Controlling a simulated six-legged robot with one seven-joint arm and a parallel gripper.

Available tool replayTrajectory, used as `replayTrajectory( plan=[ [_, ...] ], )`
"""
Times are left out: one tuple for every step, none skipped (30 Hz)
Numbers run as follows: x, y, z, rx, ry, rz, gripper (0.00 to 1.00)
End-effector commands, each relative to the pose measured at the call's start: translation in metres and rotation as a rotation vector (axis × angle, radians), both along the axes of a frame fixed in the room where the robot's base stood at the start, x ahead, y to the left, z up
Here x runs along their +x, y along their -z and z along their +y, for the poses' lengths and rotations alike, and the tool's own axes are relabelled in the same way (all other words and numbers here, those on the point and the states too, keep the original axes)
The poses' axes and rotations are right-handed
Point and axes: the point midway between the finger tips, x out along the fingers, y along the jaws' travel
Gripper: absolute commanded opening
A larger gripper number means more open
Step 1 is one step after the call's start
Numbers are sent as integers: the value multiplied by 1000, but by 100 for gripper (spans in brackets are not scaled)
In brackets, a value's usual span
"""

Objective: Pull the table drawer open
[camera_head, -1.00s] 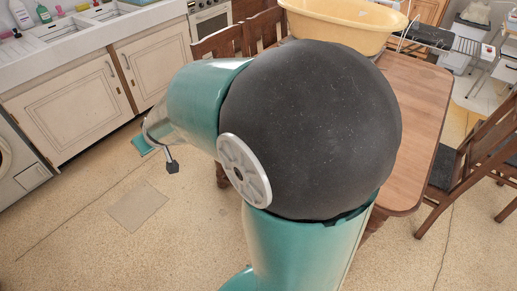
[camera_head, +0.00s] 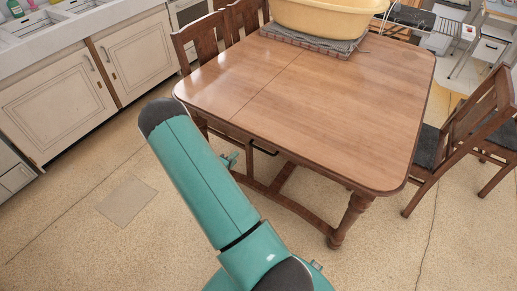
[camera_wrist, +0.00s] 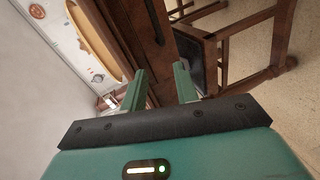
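The brown wooden table (camera_head: 320,85) stands in the middle of the head view. Under its near edge a dark bar (camera_head: 265,151) shows, which looks like the drawer handle; the drawer front is mostly hidden by the tabletop. My gripper (camera_wrist: 158,82) is open in the wrist view, its two green fingers apart with nothing seen between them. It points at the brown side of the table, where a dark narrow slot or bar (camera_wrist: 155,22) lies ahead of the fingers. In the head view only a small part of my gripper (camera_head: 231,159) shows beside the table's near edge.
A yellow basin (camera_head: 318,16) sits on a rack at the table's far end. Chairs stand at the right (camera_head: 470,130) and far left (camera_head: 200,45) of the table. Cream cabinets (camera_head: 60,105) line the left wall. The floor before the table is open.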

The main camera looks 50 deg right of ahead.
Motion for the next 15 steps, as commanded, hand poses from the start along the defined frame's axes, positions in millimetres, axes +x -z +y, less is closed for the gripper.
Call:
replayTrajectory(
  plan=[
    [-12,10,-4,-35,17,42,30],
    [-17,13,-6,-53,25,61,30],
    [-23,16,-8,-73,34,81,30],
    [-26,17,-9,-83,38,93,30],
    [-29,18,-10,-91,43,101,30],
    [-30,19,-12,-98,45,108,30],
    [-31,20,-13,-102,47,111,30],
    [-31,20,-16,-103,47,112,30],
    [-30,21,-19,-102,48,111,30],
    [-30,21,-22,-102,49,111,30],
    [-30,22,-26,-102,50,111,30],
    [-30,23,-33,-101,50,110,30],
    [-29,24,-37,-101,49,110,30],
    [-29,25,-43,-101,49,109,30],
    [-28,27,-51,-100,50,108,30]
  ],
)
